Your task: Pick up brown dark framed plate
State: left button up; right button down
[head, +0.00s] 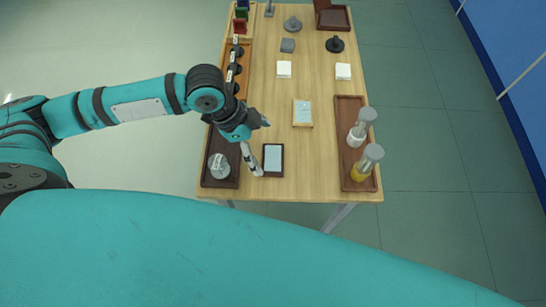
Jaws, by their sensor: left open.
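The dark brown framed plate (273,160) lies flat on the wooden table near its front edge, with a pale blue-grey face inside the dark frame. My left gripper (260,147) is open just to the left of and above the plate. One finger reaches down beside the plate's left edge, and the other points right beyond its far edge. Nothing is held between the fingers. I cannot tell whether the lower finger touches the frame. My right gripper is not in view.
A light-framed plate (303,113) lies behind and to the right. A dark tray (217,138) holding a grey round object (219,166) is at left. A brown tray (349,104) with two capped bottles stands at right. Bare wood surrounds the plate's right side.

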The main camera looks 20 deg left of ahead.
aim_at(273, 158)
pick_arm(q)
jog(key=shift+w+p+x, duration=0.1)
jog(key=shift+p+x, duration=0.05)
jog(key=shift+x, duration=1.6)
jog(key=shift+w+p+x, duration=0.15)
jog(key=shift+x, duration=1.6)
jog(key=shift+d+r, duration=0.1)
jog(key=shift+r, duration=0.05)
jog(key=c, duration=1.1)
